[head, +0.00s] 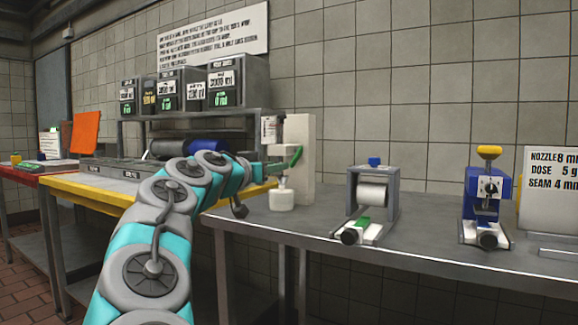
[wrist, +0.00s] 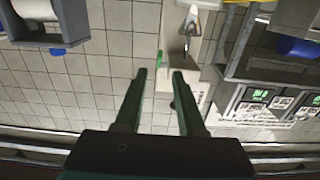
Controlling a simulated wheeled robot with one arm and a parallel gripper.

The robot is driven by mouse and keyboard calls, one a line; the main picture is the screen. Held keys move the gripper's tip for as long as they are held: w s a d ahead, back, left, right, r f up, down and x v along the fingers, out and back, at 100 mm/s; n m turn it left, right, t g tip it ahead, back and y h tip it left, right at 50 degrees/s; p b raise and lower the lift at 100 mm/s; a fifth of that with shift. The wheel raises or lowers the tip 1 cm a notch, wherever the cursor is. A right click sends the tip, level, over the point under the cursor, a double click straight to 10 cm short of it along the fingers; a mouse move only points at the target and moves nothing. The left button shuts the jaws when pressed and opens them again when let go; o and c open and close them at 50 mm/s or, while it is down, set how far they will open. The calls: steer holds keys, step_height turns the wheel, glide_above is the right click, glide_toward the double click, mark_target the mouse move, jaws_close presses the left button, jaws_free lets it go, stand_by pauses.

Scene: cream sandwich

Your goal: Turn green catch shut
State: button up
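A white dispenser (head: 300,135) stands on the grey bench, with a white nozzle part hanging at its front. The green catch (head: 297,156) is a small bright green bar on the dispenser. In the wrist view it shows as a thin green strip (wrist: 160,57), just beyond and between my fingertips. My gripper (wrist: 159,73) has two dark green fingers spread apart with nothing between them. In the head view my arm reaches to the dispenser's left side, and the gripper is partly hidden there. I cannot tell whether a finger touches the catch.
A grey roll holder (head: 374,190) and a blue press with a yellow knob (head: 487,195) stand to the right on the bench. Grey bins (head: 238,82) sit on a shelf at the back left. A white sign (head: 550,190) is at the far right.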

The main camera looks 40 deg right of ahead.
mark_target(291, 163)
steer(key=shift+p+x, duration=0.4)
steer(key=shift+x, duration=3.45)
steer(key=shift+c, duration=0.3)
jaws_close()
